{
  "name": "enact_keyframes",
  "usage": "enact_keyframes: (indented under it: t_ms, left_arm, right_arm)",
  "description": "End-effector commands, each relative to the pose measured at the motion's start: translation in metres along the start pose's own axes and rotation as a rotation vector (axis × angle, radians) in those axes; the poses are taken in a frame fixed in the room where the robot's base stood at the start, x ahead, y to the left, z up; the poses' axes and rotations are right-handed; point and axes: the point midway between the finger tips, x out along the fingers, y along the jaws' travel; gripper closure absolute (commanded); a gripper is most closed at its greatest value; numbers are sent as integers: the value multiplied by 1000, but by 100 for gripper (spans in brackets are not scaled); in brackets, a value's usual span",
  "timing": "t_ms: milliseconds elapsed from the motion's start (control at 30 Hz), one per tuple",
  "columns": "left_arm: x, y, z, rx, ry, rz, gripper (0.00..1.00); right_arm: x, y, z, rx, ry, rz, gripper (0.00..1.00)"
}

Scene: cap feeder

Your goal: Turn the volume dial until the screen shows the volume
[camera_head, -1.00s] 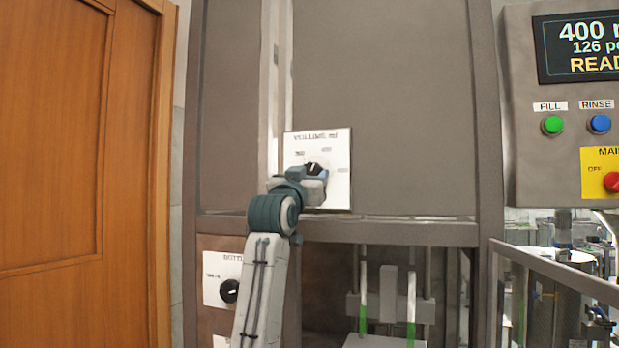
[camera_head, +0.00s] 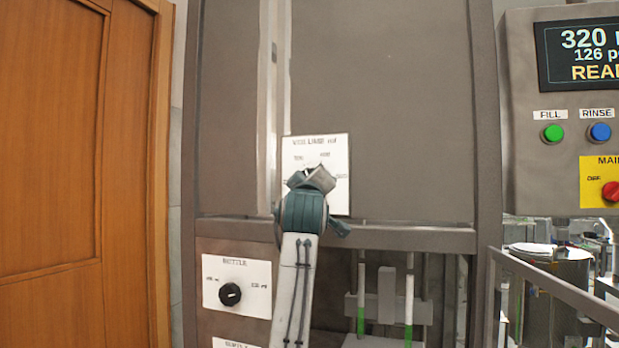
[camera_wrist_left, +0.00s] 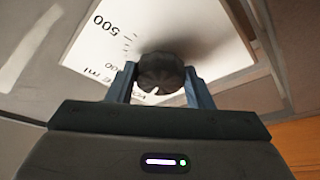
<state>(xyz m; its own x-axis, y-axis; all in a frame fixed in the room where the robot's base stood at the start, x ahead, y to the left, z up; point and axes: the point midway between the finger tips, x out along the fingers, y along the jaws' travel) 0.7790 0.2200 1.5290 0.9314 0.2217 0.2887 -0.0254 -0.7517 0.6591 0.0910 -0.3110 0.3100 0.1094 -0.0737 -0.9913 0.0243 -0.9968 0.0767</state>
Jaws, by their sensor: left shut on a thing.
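The black volume dial (camera_wrist_left: 160,74) sits on a white plate (camera_head: 330,153) marked for volume in ml on the grey cabinet. In the left wrist view my left gripper (camera_wrist_left: 160,85) is shut on the dial, a blue finger on each side. In the head view the gripper and wrist hide most of the dial. The screen (camera_head: 580,48) at the upper right reads 320, then 126 and "READ"; its right side is cut off by the picture edge. My right gripper is not in view.
A second black dial (camera_head: 230,294) is on the bottle plate (camera_head: 212,293) at lower left. A green fill button (camera_head: 552,133), a blue rinse button (camera_head: 600,132) and a red main switch (camera_head: 611,191) are on the right panel. A metal rail (camera_head: 550,279) runs at lower right.

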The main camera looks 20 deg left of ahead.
Motion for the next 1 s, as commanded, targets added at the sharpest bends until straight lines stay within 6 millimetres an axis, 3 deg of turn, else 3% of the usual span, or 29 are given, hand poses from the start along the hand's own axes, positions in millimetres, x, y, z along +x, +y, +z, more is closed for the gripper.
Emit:
enact_keyframes:
  t_ms: [600, 1000]
  left_arm:
    - [1, 6, -2, -512, -2, -213, 76]
    - [1, 6, -2, -689, -2, -284, 76]
  right_arm:
    - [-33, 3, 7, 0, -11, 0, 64]
    - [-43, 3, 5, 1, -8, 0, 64]
